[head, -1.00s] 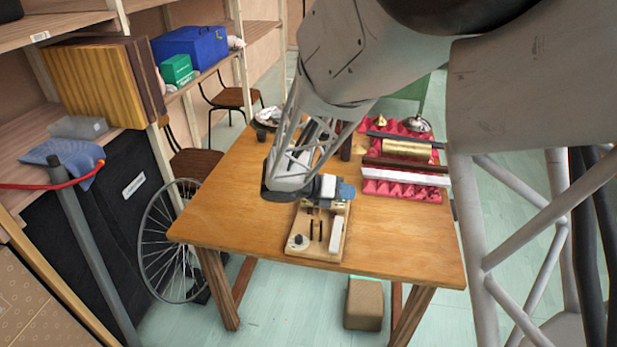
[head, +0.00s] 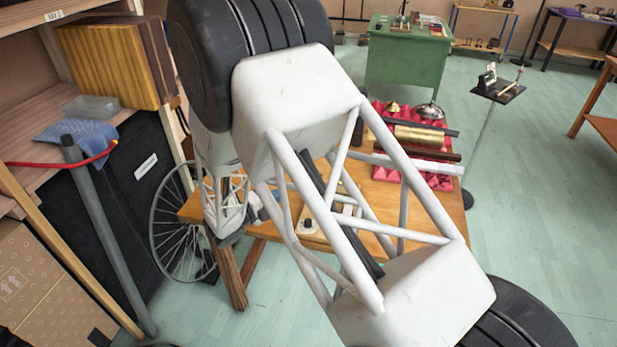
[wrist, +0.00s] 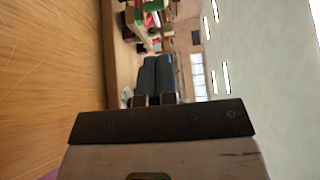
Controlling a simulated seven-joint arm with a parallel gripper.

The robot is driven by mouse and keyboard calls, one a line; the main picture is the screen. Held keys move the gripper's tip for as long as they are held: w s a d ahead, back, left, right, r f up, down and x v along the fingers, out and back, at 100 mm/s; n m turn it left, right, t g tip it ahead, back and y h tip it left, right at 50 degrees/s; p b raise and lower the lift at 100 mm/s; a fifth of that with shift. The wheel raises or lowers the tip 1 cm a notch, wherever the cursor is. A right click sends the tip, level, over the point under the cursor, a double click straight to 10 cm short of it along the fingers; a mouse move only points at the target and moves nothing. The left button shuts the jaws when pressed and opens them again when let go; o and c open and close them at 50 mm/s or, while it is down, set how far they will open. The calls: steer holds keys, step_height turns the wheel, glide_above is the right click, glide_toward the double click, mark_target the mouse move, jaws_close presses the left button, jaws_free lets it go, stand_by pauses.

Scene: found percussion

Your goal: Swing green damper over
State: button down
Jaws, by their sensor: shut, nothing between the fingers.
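My gripper (wrist: 157,75) shows in the wrist view with its two dark fingers side by side, shut and empty, close above the table's wooden top. In the head view my own arm covers most of the table (head: 455,212), and my gripper cannot be made out. A small wooden board (head: 312,238) with a dark knob and pale blocks on it shows in part behind my arm links. I cannot pick out a green damper in either view. Small green and red things (wrist: 150,8) show at the top of the wrist view, too small to name.
Red egg-crate foam (head: 380,108) at the table's right back bears a brass cylinder (head: 418,136) and bars. A bicycle wheel (head: 172,222) stands left of the table. A green cabinet (head: 405,60) and a thin stand (head: 485,135) are farther off.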

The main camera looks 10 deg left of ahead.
steer(key=shift+w, duration=0.1)
stand_by(0.4)
steer(key=shift+x, duration=6.9)
steer(key=shift+w+r+n+g, duration=0.15)
steer(key=shift+r+n+g, duration=0.15)
steer(key=shift+r+g, duration=0.15)
steer(key=shift+w+r+n+g+y, duration=0.5)
steer(key=shift+g+y, duration=0.1)
steer(key=shift+g, duration=0.15)
steer(key=w+n+g, duration=0.1)
steer(key=w+g, duration=0.1)
steer(key=w, duration=0.9)
steer(key=shift+y, duration=0.4)
steer(key=shift+r, duration=0.25)
